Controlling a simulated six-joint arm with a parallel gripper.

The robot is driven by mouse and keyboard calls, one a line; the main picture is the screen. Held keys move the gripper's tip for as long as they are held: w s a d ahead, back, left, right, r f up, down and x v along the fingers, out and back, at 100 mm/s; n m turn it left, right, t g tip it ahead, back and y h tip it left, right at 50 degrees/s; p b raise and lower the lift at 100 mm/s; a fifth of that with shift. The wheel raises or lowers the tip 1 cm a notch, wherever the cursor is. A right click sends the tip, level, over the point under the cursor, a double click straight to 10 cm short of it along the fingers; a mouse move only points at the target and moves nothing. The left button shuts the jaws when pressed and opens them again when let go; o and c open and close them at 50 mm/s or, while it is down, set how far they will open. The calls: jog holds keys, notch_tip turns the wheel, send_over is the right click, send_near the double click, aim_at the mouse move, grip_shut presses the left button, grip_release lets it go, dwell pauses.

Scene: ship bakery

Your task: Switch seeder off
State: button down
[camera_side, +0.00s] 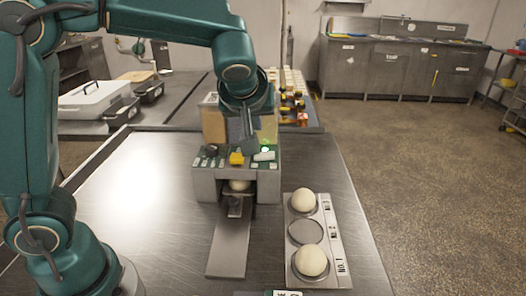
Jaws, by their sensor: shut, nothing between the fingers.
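The seeder (207,185) is a grey machine on the metal table, with a dark green control panel on top. The panel has a yellow knob (237,158), a light-coloured switch (264,156) at its right, and several small labels. A green light (265,149) glows near the right side of the panel. A pale dough ball (239,185) sits in the opening under the panel. My gripper (251,139) is shut and empty, pointing down just above and behind the panel's right half. I cannot tell whether it touches the panel. The fingertips are small and dark here.
A metal tray (317,268) right of the seeder holds two dough balls (304,201) (311,260) with an empty round place between them. A flat chute (229,247) runs forward from the seeder. Clear bins (213,120) stand behind the panel. The table's left is clear.

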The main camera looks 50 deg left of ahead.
jog(key=shift+v, duration=2.1)
jog(key=shift+a, duration=0.1)
jog(key=shift+w+d+r+t, duration=0.1)
jog(key=shift+w+d+t, duration=0.2)
jog(key=shift+w+d, duration=0.15)
send_near(269, 151)
jog(key=w+a, duration=0.2)
jog(key=a, duration=0.1)
jog(key=shift+w+r, duration=0.2)
jog(key=shift+w, duration=0.1)
jog(key=f, duration=0.3)
jog(key=shift+w+f+h, duration=0.1)
jog(key=shift+w+h, duration=0.2)
jog(key=shift+d+f, duration=0.1)
jog(key=shift+f, duration=0.35)
